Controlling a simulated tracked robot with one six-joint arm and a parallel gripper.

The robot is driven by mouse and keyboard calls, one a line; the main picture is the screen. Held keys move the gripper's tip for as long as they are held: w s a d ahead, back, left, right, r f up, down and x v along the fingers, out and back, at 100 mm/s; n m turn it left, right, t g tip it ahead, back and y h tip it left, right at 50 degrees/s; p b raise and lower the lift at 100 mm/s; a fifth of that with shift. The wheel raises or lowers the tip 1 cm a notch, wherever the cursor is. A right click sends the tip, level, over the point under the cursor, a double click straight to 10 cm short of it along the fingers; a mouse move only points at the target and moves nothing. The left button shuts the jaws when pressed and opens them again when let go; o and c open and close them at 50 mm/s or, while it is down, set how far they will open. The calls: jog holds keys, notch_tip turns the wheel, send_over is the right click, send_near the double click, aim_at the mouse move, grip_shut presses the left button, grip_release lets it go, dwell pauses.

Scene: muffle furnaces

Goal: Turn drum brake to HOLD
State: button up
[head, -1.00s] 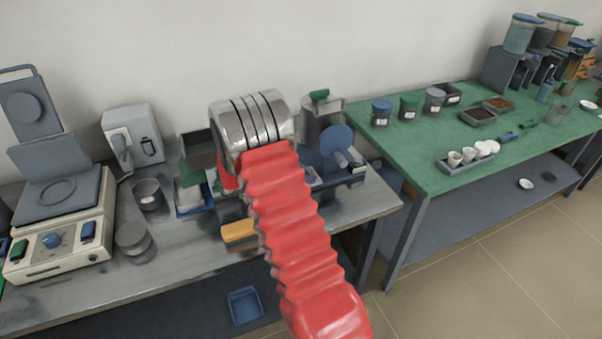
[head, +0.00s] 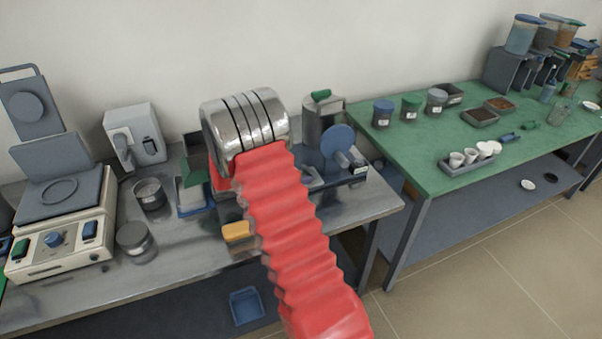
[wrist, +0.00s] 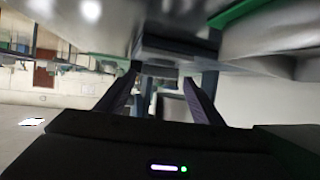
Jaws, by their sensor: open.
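A grey metal drum-like vessel (head: 318,125) with a green top stands at the right end of the steel bench, with a blue disc (head: 337,141) and a dark, labelled base (head: 352,170) beside it. I cannot make out which part is the drum brake, or any HOLD marking. My red-sleeved arm reaches over the bench just left of this machine and hides its left side and my gripper in the head view. In the wrist view my gripper (wrist: 162,78) is open, with nothing held between its two dark fingers. A blurred metal surface with green and grey parts fills the top of that view.
A green-topped table (head: 420,150) with jars and trays stands right.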

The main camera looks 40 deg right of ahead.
jog(key=v, duration=1)
jog(key=shift+a+r, duration=0.2)
jog(key=shift+a, duration=0.1)
